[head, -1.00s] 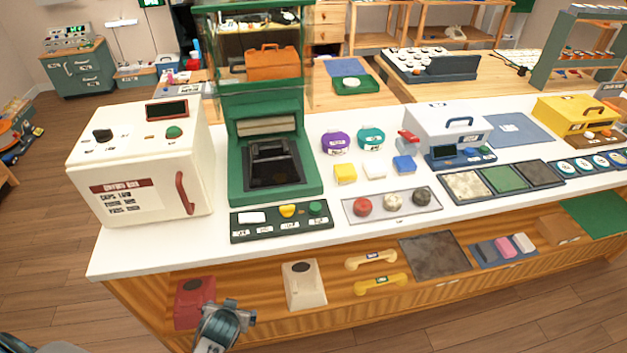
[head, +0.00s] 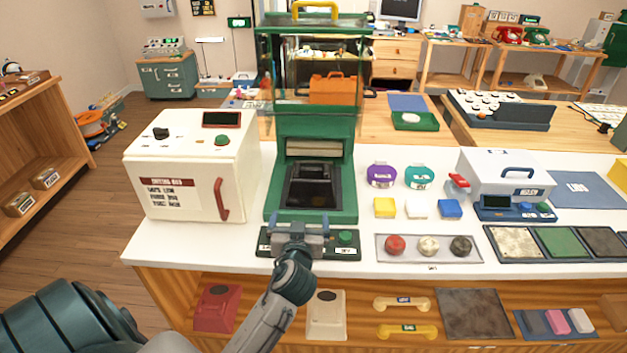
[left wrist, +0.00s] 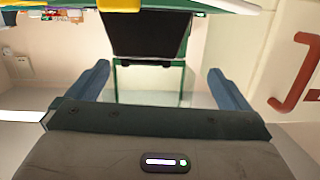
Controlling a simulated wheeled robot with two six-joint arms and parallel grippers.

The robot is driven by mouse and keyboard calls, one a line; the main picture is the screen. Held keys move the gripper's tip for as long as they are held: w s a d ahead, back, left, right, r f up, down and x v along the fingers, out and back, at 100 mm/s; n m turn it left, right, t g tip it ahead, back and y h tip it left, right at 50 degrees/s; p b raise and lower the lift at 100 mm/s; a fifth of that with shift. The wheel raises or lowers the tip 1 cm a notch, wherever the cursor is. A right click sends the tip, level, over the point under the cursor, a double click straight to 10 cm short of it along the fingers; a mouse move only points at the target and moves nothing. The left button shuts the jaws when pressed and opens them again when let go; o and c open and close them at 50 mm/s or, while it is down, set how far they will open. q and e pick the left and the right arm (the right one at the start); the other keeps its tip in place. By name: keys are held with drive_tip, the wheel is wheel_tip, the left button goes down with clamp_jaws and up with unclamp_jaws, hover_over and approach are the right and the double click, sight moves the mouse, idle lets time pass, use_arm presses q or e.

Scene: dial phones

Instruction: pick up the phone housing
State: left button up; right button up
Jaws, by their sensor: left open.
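A dark, sloped shape (head: 314,186), possibly a phone housing, sits in the opening of the green machine (head: 349,200); it is too dark to be sure. My right gripper is out of view.
A white box (head: 180,188) with a red handle (head: 221,200) stands left of the machine. Purple and teal pieces (head: 382,175), coloured blocks (head: 385,207) and a tray of domes (head: 428,257) lie to its right.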

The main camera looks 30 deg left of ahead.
use_arm(q)
drive_tip(key=t, duration=0.2)
approach(312, 170)
drive_tip(key=shift+g+y, duration=0.3)
drive_tip(key=p+x, duration=0.4)
drive_tip(key=x, duration=0.3)
drive_tip(key=shift+w+d+r, duration=0.1)
drive_tip(key=shift+r, duration=0.05)
drive_tip(key=shift+w, duration=0.25)
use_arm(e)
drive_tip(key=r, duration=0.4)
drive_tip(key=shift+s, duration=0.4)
use_arm(q)
drive_tip(key=shift+c, duration=0.4)
